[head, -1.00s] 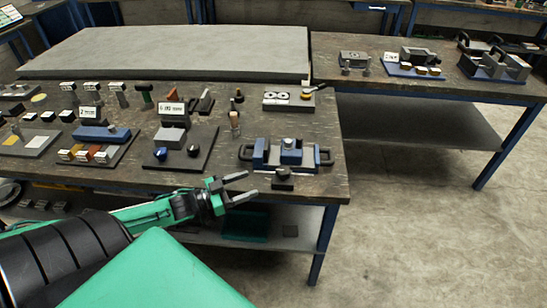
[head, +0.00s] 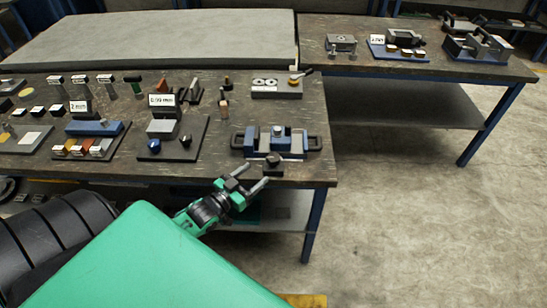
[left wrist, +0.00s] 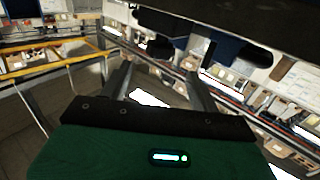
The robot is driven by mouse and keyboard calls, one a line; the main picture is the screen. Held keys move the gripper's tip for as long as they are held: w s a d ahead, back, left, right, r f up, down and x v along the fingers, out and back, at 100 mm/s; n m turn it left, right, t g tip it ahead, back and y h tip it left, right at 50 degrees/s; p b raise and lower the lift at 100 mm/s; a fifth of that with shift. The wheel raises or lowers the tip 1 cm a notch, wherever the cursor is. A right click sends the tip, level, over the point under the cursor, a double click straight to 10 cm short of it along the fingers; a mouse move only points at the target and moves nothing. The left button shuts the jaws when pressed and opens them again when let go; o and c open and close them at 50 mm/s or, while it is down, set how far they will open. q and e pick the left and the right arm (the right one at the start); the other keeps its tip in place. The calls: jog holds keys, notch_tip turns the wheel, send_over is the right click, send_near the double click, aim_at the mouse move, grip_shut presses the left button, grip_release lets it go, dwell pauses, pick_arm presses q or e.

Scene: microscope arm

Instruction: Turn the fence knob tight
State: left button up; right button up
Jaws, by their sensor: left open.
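A blue clamp-like fixture (head: 250,141) with dark end handles stands near the table's front right corner. A small dark block with a black knob (head: 273,160) sits at its front by the table edge; I cannot tell for certain that it is the fence knob. My left gripper (head: 257,174) is open and empty, its fingers pointing up and right just below and left of that knob, apparently apart from it. The left wrist view shows the two open fingers (left wrist: 160,75) with nothing between them. My right gripper is not in view.
Left of the fixture, a dark plate (head: 197,150) carries a blue knob (head: 154,145) and a black knob (head: 186,140). Several small blocks stand further left. A grey slab (head: 170,38) lies behind. Open floor (head: 400,200) lies to the right.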

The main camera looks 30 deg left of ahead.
aim_at(269, 163)
pick_arm(q)
jog(key=w, duration=0.3)
jog(key=w+d+p, duration=0.1)
jog(key=w, duration=0.5)
jog(key=shift+w+d, duration=0.3)
jog(key=c, duration=1)
